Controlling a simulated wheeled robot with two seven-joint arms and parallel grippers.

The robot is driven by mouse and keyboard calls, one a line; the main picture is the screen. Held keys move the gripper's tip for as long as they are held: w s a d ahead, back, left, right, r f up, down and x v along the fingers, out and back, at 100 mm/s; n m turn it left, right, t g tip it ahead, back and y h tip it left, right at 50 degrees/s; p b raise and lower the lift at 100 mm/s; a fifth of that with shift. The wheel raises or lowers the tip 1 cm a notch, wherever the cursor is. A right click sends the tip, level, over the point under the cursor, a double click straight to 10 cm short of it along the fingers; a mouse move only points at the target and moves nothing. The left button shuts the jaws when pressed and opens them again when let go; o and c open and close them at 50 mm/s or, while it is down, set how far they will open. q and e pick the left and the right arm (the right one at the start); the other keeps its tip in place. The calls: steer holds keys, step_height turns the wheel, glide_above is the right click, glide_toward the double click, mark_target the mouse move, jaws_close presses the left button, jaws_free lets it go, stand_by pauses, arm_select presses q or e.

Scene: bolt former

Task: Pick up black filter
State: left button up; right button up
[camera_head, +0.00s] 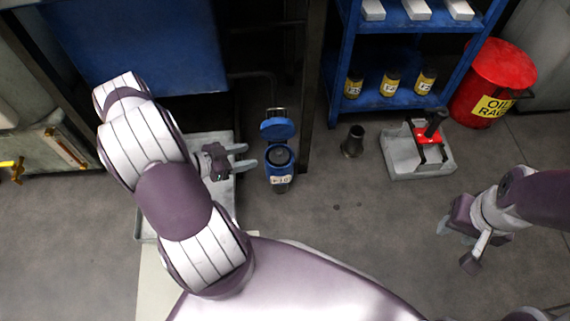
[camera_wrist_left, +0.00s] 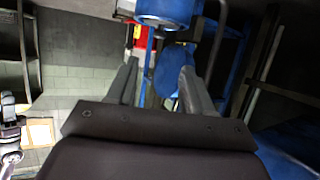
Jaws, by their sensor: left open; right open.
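A blue canister (camera_head: 279,173) with a pale label stands near the middle of the head view, its round blue lid (camera_head: 278,129) raised. A dark round thing, apparently the black filter (camera_head: 281,155), sits in its open top. My left gripper (camera_head: 243,157) is open just left of the canister, its fingers pointing at it. No gap to the canister can be judged exactly. My right gripper (camera_head: 457,245) is open and empty at the right, over the floor.
A dark metal cup (camera_head: 352,141) stands on the floor. A blue shelf (camera_head: 385,103) holds yellow-labelled cans. A red bin (camera_head: 503,66) stands right. A dark post (camera_head: 312,90) rises beside the canister.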

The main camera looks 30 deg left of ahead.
mark_target(277, 152)
arm_select(q)
steer(key=b+x, duration=0.2)
steer(key=x, duration=0.1)
steer(key=b+x, duration=0.2)
steer(key=x, duration=0.1)
steer(key=f+b+x, duration=0.1)
steer(key=b+x, duration=0.1)
steer(key=x, duration=0.1)
steer(key=shift+s+f, duration=0.15)
steer(key=shift+s, duration=0.05)
steer(key=shift+w+d, duration=0.2)
steer(key=shift+w, duration=0.1)
jaws_close()
